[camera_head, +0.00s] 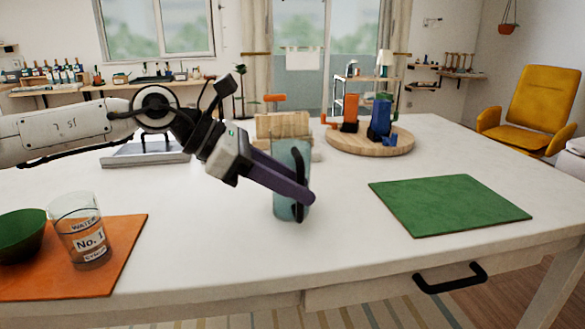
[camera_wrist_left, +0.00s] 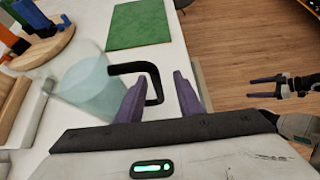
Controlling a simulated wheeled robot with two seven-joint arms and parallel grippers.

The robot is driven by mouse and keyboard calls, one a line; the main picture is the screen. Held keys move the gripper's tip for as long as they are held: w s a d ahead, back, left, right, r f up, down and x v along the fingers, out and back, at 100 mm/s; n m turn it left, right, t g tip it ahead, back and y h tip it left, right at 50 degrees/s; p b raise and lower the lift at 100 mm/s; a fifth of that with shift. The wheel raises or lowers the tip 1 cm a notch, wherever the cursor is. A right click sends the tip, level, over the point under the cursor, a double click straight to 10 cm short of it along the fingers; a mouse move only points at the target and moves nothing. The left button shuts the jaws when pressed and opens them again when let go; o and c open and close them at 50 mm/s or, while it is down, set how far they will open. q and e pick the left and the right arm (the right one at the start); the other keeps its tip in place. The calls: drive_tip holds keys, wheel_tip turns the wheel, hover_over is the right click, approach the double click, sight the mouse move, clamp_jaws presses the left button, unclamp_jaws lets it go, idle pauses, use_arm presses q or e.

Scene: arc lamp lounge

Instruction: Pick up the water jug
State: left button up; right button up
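The water jug (camera_head: 284,205) is a translucent blue-green vessel with a black handle, upright on the white table in the head view. In the left wrist view the jug (camera_wrist_left: 90,88) is at the left, its black handle (camera_wrist_left: 128,68) pointing towards my fingers. My left gripper (camera_head: 309,197) has purple fingers reaching across the jug's near side at the handle. In the left wrist view my left gripper (camera_wrist_left: 157,88) is open, with the handle's upright part between its fingers, apparently gripped by neither. My right gripper (camera_wrist_left: 256,87) appears at the right edge of the left wrist view, seemingly open and empty, over the floor.
A green mat (camera_head: 450,205) lies empty to the right. A round wooden board (camera_head: 370,146) holds orange and blue items behind the jug. A wooden block (camera_head: 282,125) stands behind. At left, an orange mat (camera_head: 125,245) carries a labelled glass (camera_head: 82,235) and green bowl (camera_head: 20,235).

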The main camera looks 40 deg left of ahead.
use_arm(q)
drive_tip(key=p+x, duration=0.3)
drive_tip(key=x, duration=0.2)
drive_tip(key=shift+w+a, duration=0.15)
drive_tip(key=shift+a, duration=0.05)
drive_tip(key=shift+w+d+f, duration=0.1)
drive_tip(key=shift+w+f, duration=0.05)
drive_tip(key=shift+f, duration=0.15)
clamp_jaws()
idle(1.2)
drive_tip(key=shift+w+r, duration=0.1)
drive_tip(key=shift+r, duration=0.15)
